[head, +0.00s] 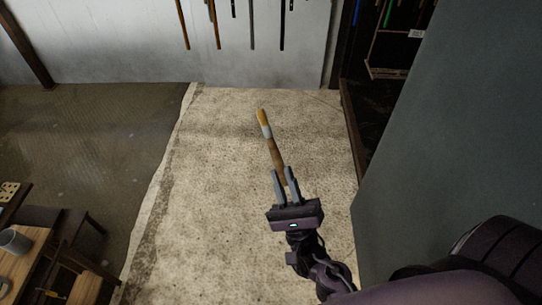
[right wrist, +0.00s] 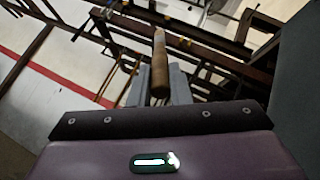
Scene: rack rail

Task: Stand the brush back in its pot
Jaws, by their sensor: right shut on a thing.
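My right gripper (head: 286,186) is shut on the brush (head: 273,148) by its brown handle. The brush points away from the gripper, with its orange-yellow tip and pale grey band at the far end. In the right wrist view the brush (right wrist: 159,65) sticks out from between the fingers (right wrist: 160,88). A grey, round pot (head: 14,241) stands on the wooden table at the lower left, well apart from the brush; its inside is not clear to see. My left gripper is not in view.
The wooden table (head: 22,262) also bears a ring-shaped thing (head: 4,286). A large grey panel (head: 440,125) stands close on the right. Long tools (head: 252,25) hang on the far wall. The pale floor (head: 225,200) between table and gripper is clear.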

